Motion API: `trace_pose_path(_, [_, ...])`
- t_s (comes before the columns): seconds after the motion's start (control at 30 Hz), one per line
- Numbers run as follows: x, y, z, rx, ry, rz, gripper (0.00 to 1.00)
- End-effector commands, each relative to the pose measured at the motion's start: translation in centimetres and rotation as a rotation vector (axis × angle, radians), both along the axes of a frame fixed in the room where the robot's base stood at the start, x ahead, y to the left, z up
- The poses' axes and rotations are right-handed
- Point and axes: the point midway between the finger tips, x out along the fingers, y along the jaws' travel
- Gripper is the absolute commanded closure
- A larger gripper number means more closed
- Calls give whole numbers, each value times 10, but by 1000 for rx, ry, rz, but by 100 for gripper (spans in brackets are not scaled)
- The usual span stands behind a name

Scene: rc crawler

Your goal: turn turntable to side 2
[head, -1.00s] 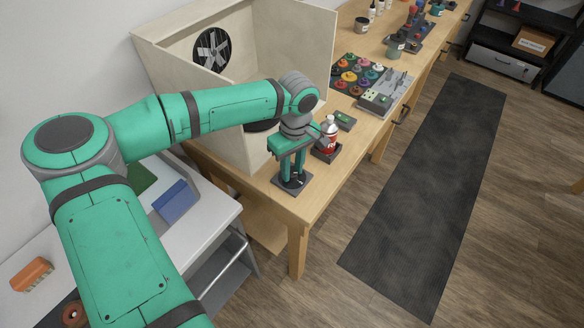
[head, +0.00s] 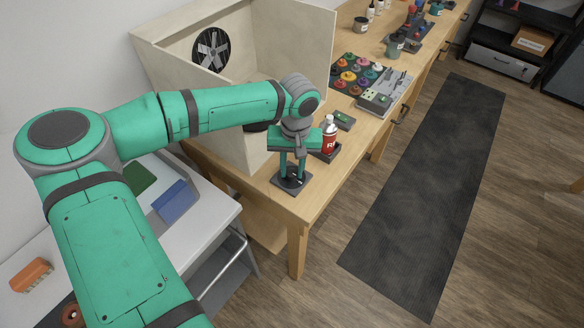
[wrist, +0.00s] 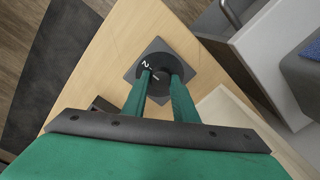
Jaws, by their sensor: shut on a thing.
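A dark square plate (wrist: 152,45) with a round black dial lies on the front corner of the wooden bench. A white "2" and a short white mark show on the dial (wrist: 157,60) in the wrist view. My gripper (wrist: 162,82) points down, with its fingers shut on the dial's knob, which they partly hide. In the head view my gripper (head: 291,176) stands over the dial plate (head: 290,184). A dark round thing (head: 257,127), perhaps the turntable, shows inside the pale booth (head: 300,45), mostly hidden by my arm; its facing side cannot be read.
A red-and-white spray can (head: 329,140) stands in a dark holder close to my gripper's right. A small box with a green top (head: 344,120) and a paint rack (head: 358,75) lie further along the bench. The booth wall is close behind my arm.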

Motion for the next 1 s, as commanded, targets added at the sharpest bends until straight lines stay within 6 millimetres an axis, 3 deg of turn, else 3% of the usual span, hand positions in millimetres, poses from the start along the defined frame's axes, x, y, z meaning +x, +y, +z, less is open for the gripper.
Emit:
trace_pose_path(0.5, [0,0,1,1,0,-18,97])
trace_pose_path(0.53, [0,0,1,1,0,-18,67])
trace_pose_path(0.6, [0,0,1,1,0,-17,56])
trace_pose_path(1.0, [0,0,8,0,-1,-16,56])
